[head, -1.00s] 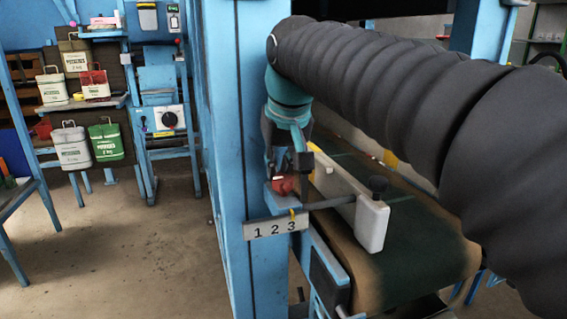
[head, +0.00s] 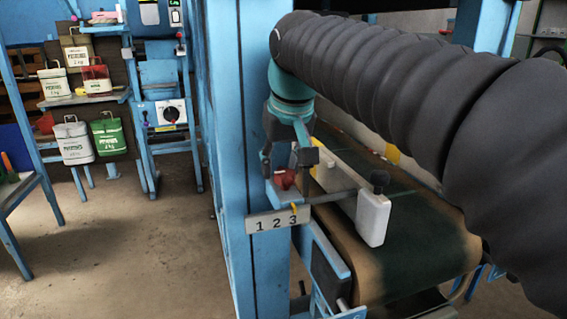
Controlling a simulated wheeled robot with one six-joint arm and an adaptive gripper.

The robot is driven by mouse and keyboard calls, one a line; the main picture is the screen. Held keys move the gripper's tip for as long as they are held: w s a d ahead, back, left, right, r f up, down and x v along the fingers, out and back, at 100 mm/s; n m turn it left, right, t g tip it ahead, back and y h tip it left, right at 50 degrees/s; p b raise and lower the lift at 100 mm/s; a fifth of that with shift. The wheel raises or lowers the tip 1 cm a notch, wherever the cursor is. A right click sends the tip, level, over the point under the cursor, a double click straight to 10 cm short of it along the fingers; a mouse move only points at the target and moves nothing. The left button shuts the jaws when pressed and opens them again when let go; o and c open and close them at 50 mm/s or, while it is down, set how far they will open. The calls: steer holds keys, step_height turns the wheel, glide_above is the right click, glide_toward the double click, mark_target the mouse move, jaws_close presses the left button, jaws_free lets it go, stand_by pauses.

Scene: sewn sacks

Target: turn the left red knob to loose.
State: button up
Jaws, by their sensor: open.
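A red knob (head: 285,179) sits on a blue bracket beside the blue post, above a plate marked 1 2 3 (head: 278,219). A small yellow pointer (head: 293,209) stands by the 3. My gripper (head: 284,163) is open and points down just above the red knob, with a finger on either side. I cannot tell whether the fingers touch the knob. No second red knob shows clearly.
A green conveyor belt (head: 415,247) runs under the guide bar. A blue post (head: 245,120) stands close left of my gripper. Sacks on a rack (head: 72,143) and a control box with a dial (head: 170,113) are at the back left. The floor (head: 120,240) is clear.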

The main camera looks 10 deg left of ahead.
mark_target(290, 179)
steer(key=v, duration=1.2)
steer(key=shift+d, duration=0.1)
steer(key=s+d+f+m+t+h, duration=0.15)
steer(key=s+d+f, duration=0.25)
steer(key=d+f, duration=0.65)
steer(key=s+d+f+m, duration=0.3)
steer(key=s+d+f, duration=0.1)
steer(key=d+f, duration=0.6)
steer(key=s+d+f+m, duration=0.2)
steer(key=s+d+f, duration=0.4)
steer(key=f, duration=0.4)
steer(key=shift+f+h, duration=0.25)
steer(key=shift+h, duration=0.2)
